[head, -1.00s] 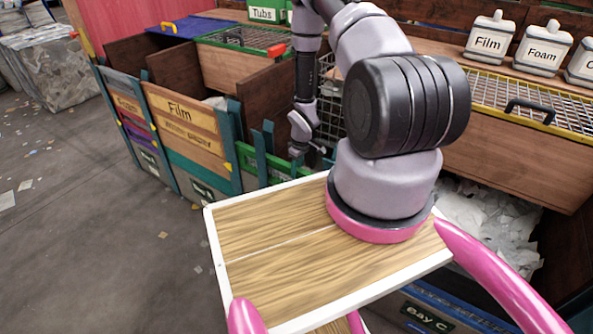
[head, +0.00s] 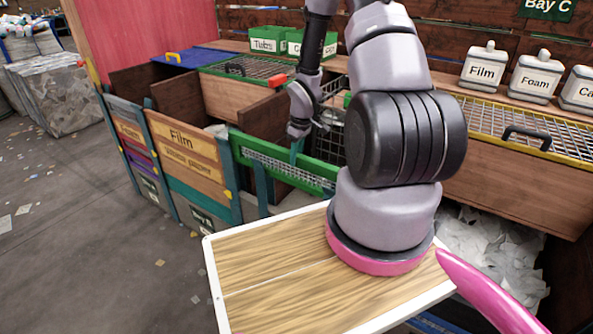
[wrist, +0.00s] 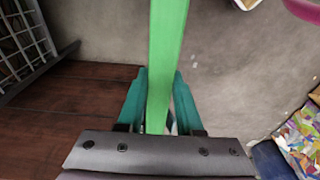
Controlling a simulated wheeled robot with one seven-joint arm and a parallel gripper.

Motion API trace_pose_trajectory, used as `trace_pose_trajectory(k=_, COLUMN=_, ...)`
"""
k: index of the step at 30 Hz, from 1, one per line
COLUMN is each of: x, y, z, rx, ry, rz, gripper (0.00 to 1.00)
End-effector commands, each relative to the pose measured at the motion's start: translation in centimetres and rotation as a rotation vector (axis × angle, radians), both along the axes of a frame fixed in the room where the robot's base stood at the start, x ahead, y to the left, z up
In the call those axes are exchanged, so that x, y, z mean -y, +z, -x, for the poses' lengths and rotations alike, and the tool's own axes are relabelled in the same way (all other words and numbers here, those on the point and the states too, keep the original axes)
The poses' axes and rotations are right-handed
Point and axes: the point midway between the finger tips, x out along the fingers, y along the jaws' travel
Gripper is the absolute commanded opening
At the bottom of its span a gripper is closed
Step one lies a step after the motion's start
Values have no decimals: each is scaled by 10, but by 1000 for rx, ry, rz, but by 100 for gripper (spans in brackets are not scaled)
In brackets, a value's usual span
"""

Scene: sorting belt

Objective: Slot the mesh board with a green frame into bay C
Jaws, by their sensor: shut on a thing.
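The mesh board with a green frame (head: 272,164) stands on edge in the middle of the head view, above the front of a bay between teal posts. My gripper (head: 296,150) is shut on its top rail, coming from above. In the wrist view the green top edge of the mesh board (wrist: 166,50) runs between my teal fingers (wrist: 158,100). The board's right end is partly behind my arm. A Bay C sign (head: 548,8) hangs at the top right, above an open-fronted bay with pale scraps (head: 490,245). My arm hides part of that bay.
A yellow-edged mesh lid (head: 530,118) and labelled tubs (head: 535,78) stand at right. My wood-topped deck (head: 265,290) fills the lower middle. The floor at left (head: 90,210) is open, with scattered scraps.

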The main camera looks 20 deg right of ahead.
Motion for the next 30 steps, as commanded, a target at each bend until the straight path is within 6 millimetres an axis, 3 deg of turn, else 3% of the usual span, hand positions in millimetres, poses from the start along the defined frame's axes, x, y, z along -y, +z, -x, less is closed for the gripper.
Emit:
trace_pose_trajectory(k=18, x=1, y=123, z=-1, rx=6, ry=-2, rz=2, gripper=0)
trace_pose_trajectory(k=24, x=0, y=143, z=-1, rx=3, ry=0, rz=1, gripper=0)
trace_pose_trajectory(k=30, x=0, y=144, z=0, rx=1, ry=1, rz=0, gripper=0)
